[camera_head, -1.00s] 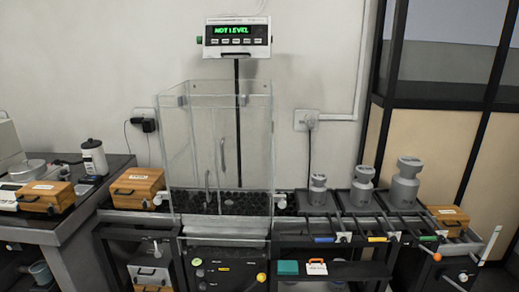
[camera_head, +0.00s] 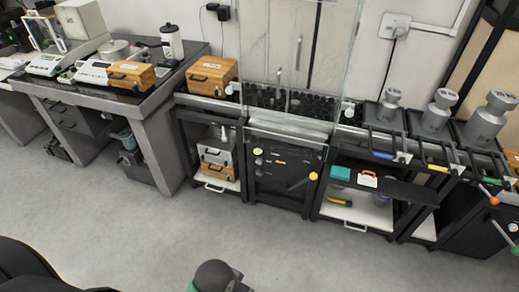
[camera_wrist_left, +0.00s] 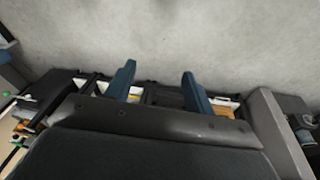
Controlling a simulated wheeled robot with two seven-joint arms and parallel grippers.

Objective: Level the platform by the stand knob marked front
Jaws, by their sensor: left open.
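The clear-walled case (camera_head: 270,60) stands on the middle stand, with a dark, bumpy surface (camera_head: 290,100) inside it. The dark stand panel (camera_head: 275,180) below carries a pale green knob (camera_head: 258,151) at upper left and a yellow knob (camera_head: 313,176) at right. Small labels there are too small to read, so I cannot tell which knob is marked front. The display is out of view now. My left gripper (camera_wrist_left: 157,85) shows in the left wrist view with its two blue fingers apart and nothing between them. My right gripper is not seen.
Grey weights (camera_head: 436,112) stand on trays at the right, above bars with coloured handles that stick out. A wooden box (camera_head: 211,75) is left of the case. A grey side table (camera_head: 150,110) holds balances. The floor (camera_head: 120,225) in front is clear.

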